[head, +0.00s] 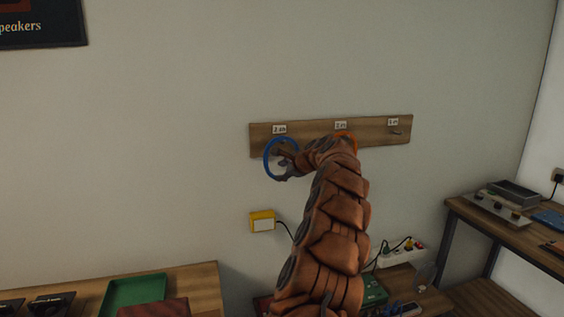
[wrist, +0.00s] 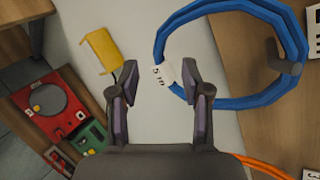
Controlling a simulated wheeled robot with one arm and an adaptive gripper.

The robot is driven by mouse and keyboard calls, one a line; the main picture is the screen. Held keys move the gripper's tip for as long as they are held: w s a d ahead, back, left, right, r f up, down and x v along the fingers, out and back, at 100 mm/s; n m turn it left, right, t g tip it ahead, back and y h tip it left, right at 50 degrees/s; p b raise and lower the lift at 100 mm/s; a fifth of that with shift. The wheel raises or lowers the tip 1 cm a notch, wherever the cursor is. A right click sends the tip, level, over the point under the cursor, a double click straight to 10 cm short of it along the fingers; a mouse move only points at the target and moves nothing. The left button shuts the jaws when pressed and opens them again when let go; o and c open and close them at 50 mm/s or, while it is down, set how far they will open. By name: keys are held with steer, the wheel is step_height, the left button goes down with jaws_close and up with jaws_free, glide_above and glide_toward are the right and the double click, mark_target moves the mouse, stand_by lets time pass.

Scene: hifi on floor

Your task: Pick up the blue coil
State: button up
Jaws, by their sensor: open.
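The blue coil (head: 267,160) hangs as a ring from the left peg of a wooden board on the wall. In the wrist view the blue coil (wrist: 250,101) fills the upper right, around a grey peg (wrist: 287,62). A white tag (wrist: 160,77) marked 5 m is on its side nearest my gripper. My gripper (head: 284,168) is at the coil's lower right in the head view. In the wrist view my gripper (wrist: 160,75) is open, with the tag between its fingertips and the right finger close to the coil. I cannot tell whether they touch.
The wooden board (head: 370,134) has labels above its pegs. An orange coil (head: 349,136) hangs at the middle peg, mostly behind my arm. A yellow box (head: 262,221) with a cable is on the wall below. Benches stand at lower left and right.

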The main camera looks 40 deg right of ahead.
mark_target(275, 175)
steer(key=shift+d+p+x, duration=0.2)
steer(key=shift+p+x, duration=0.6)
steer(key=shift+x, duration=1.1)
steer(key=shift+d+p+x, duration=0.25)
steer(key=shift+p+x, duration=0.55)
steer(key=shift+x, duration=1.1)
steer(key=shift+s+f, duration=0.15)
jaws_close()
